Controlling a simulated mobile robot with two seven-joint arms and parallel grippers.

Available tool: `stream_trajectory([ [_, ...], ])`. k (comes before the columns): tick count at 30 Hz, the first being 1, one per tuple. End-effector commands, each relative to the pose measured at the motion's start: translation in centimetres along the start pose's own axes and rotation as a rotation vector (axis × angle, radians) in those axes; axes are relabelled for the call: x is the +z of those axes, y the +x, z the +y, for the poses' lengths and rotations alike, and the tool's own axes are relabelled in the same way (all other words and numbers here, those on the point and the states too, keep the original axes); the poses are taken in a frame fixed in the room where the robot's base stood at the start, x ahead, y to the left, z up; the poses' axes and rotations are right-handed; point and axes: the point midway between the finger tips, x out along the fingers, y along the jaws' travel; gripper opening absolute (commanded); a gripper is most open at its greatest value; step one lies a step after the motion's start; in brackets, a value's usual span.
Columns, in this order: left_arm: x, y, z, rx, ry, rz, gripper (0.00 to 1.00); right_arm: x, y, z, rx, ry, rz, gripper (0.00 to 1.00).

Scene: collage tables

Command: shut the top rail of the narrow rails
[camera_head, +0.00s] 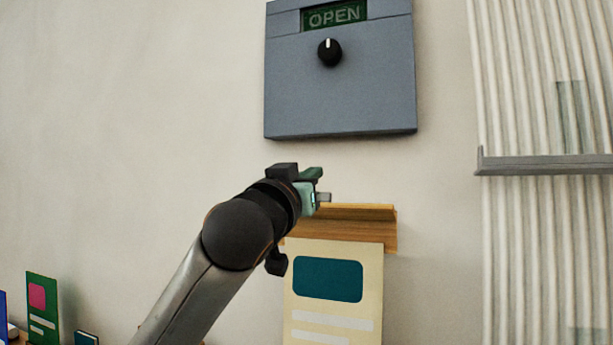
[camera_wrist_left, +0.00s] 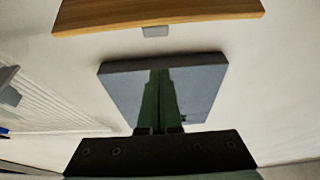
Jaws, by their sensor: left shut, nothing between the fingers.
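The narrow wooden top rail (camera_head: 365,222) is fixed on the wall, at the head of a cream poster (camera_head: 333,325) with a teal block. An upper wooden strip and a lower front face show; its left end is hidden behind my left gripper. My left gripper (camera_head: 320,184) is shut and empty, just above the rail's left part; I cannot tell whether it touches. In the left wrist view the wooden rail (camera_wrist_left: 160,12) crosses the top, with a small grey tab (camera_wrist_left: 155,31) at its edge. The shut green fingers (camera_wrist_left: 160,73) point towards it, apart in the picture. My right gripper is not in view.
A blue-grey panel (camera_head: 340,100) with a black knob (camera_head: 330,52) and an "OPEN" display is on the wall above. A grey ledge (camera_head: 545,164) crosses a ribbed panel at right. Small cards (camera_head: 42,305) stand at lower left. Bare wall lies between.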

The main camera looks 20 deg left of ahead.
Motion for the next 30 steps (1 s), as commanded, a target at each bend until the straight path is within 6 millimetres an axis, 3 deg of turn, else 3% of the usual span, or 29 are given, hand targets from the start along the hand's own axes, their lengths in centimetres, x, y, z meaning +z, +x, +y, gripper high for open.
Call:
stream_trajectory([
  [3,-0.4,2.5,0.0,-0.002,0.001,-0.002,0.0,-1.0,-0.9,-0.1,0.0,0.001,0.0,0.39],
  [10,-0.3,6.1,0.0,-0.001,0.001,-0.002,0.0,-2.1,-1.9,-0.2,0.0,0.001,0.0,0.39],
  [18,2.5,3.8,0.0,0.0,0.003,0.0,0.0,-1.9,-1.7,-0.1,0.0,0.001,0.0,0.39],
  [30,3.1,3.2,0.0,-0.001,0.0,0.0,0.0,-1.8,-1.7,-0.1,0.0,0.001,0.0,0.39],
])
